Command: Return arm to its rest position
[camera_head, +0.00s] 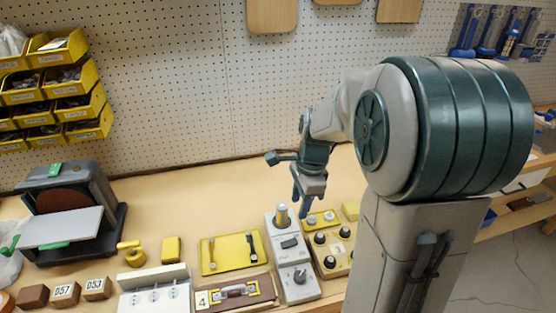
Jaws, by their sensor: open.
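My gripper (304,205) hangs at the end of my arm (440,130), above the bench. It points down with its fingers apart, and I see nothing between them. I cannot tell the exact gap between the fingertips and the panel. My arm hides part of the bench on the right.
A yellow tray (230,254), a brown case with a handle (236,294) and a sander (70,212) stand on the bench (185,210). Yellow bins (60,85) hang at left, blue-handled tools (490,32) at right. The bench's back strip is clear.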

